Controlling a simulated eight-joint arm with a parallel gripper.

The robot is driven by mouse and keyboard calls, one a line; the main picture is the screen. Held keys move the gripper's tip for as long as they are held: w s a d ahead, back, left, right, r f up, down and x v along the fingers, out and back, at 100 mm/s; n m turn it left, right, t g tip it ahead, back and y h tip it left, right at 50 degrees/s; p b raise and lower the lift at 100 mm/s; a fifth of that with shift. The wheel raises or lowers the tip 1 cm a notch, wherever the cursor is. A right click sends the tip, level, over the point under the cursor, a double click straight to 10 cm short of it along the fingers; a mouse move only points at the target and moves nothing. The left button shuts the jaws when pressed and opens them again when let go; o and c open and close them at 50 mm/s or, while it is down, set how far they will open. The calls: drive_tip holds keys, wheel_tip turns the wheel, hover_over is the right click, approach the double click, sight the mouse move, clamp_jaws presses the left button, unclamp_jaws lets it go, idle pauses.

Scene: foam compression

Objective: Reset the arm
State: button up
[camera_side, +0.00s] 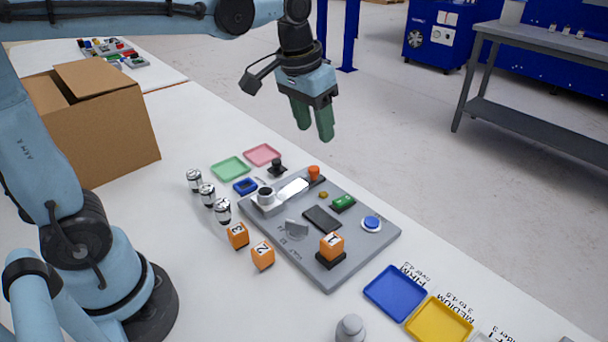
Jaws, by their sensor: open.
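My gripper (313,122) hangs above the far side of the white table, with its green fingers pointing down. It is open, with nothing seen between the fingers. It is well above the grey board (289,255) and touches nothing. An orange cube marked 1 (331,246) sits on a black block on the board. Orange cubes marked 3 (238,235) and 2 (263,256) stand on the table by the board's left edge.
Blue (395,292) and yellow (440,322) trays lie at front right; green (230,168) and pink (262,155) trays lie behind the board. Several silver cylinders (207,195) stand left of it. A cardboard box (110,130) stands at left. The air around my gripper is clear.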

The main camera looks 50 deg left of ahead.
drive_tip(key=s+a+f+t, duration=0.1)
drive_tip(key=s+f+t, duration=0.3)
drive_tip(key=s, duration=0.5)
wheel_tip(320, 180, down, 2)
drive_tip(key=shift+s+a+f, duration=0.1)
drive_tip(key=shift+s+a, duration=0.2)
